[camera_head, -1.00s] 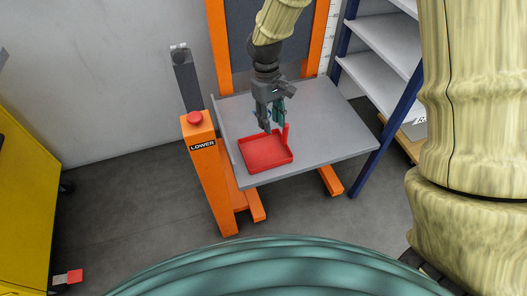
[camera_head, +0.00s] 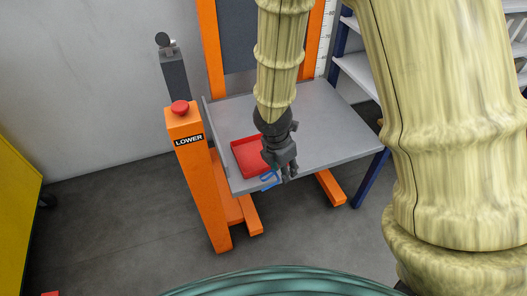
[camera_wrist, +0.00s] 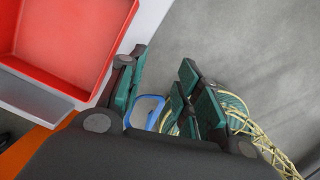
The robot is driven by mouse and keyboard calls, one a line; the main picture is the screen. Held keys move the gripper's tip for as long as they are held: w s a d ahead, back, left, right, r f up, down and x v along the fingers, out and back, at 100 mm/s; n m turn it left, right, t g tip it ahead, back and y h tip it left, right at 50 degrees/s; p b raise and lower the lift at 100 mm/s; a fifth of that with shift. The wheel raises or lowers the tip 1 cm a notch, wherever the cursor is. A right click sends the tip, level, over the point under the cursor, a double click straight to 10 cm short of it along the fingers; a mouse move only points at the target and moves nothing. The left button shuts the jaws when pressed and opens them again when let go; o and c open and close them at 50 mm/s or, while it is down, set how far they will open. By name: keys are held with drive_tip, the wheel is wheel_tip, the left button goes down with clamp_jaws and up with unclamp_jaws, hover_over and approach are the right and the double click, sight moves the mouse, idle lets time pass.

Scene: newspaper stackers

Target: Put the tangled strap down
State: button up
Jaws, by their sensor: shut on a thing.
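A blue strap (camera_head: 269,180) hangs in a bent loop at my gripper (camera_head: 284,172), by the front edge of the grey platform (camera_head: 325,135). In the wrist view the blue loop (camera_wrist: 147,108) shows between the teal fingers of my gripper (camera_wrist: 160,92), which is shut on it. Part of the strap is hidden by the fingers. The red tray (camera_head: 245,152) lies on the platform behind and left of my gripper. The tray also shows at the upper left of the wrist view (camera_wrist: 75,45) and its visible part is empty.
An orange post with a red button and a "LOWER" label (camera_head: 188,140) stands at the platform's left. Shelves (camera_head: 360,75) with a blue upright are at the right. A yellow cabinet (camera_head: 15,215) is at far left. The platform's right part is clear.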

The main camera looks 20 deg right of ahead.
drive_tip(key=w, duration=0.4)
drive_tip(key=w+f+b, duration=0.1)
drive_tip(key=w, duration=0.9)
drive_tip(key=shift+f, duration=0.2)
drive_tip(key=shift+w+f+b, duration=0.2)
drive_tip(key=shift+w+b, duration=0.1)
drive_tip(key=shift+b, duration=0.15)
wheel_tip(320, 180, down, 3)
drive_tip(key=shift+f+b, duration=0.1)
drive_tip(key=shift+b, duration=0.5)
drive_tip(key=o, duration=0.7)
drive_tip(key=shift+o, duration=0.2)
drive_tip(key=shift+d, duration=0.1)
wheel_tip(320, 180, up, 12)
drive_tip(key=a+p, duration=0.2)
drive_tip(key=p, duration=0.1)
drive_tip(key=shift+s+a, duration=0.2)
drive_tip(key=shift+s, duration=0.1)
